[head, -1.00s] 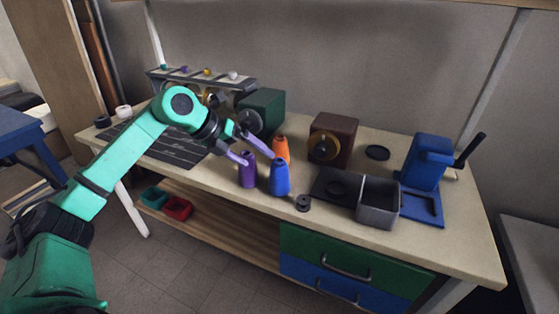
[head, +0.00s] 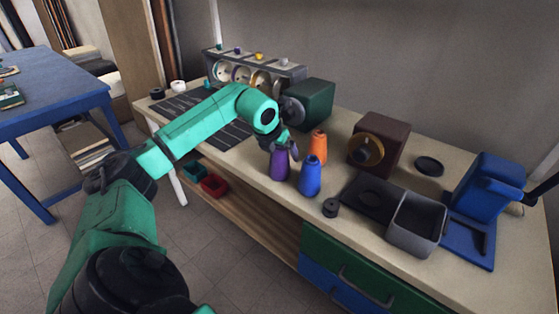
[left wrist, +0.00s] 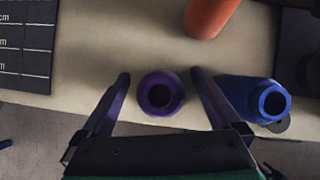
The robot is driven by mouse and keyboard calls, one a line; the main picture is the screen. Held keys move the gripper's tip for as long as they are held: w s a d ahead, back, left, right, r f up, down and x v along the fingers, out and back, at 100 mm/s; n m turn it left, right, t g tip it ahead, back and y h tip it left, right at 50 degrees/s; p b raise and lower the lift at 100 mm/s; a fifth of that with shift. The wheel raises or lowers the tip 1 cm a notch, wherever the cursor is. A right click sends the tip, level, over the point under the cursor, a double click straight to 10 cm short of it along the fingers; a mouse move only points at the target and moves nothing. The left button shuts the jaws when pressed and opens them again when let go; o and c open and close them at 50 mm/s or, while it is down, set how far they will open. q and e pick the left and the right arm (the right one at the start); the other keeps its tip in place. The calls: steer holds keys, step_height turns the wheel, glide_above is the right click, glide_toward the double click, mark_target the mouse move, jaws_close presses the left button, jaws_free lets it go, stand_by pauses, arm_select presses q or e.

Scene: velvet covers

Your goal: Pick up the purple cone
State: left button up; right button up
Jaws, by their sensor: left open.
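The purple cone (head: 279,164) stands upright near the front edge of the workbench (head: 240,160). My left gripper (head: 279,150) is at the cone's upper part in the head view. In the left wrist view the open fingers (left wrist: 160,88) lie on either side of the purple cone (left wrist: 161,93), with a gap on each side. The right finger is close to the blue cone (left wrist: 262,100). My right gripper is not in view.
The blue cone (head: 311,176) stands just right of the purple one, and an orange cone (head: 318,146) stands behind. A small black spool (head: 330,208) and a grey bin (head: 417,224) are further right. A green machine (head: 311,103) stands behind.

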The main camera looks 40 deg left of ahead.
arm_select(q)
steer(key=shift+w+a+f, duration=0.1)
steer(key=shift+w+f, duration=0.25)
steer(key=shift+f, duration=0.15)
steer(key=shift+r, duration=0.1)
steer(key=c, duration=1.5)
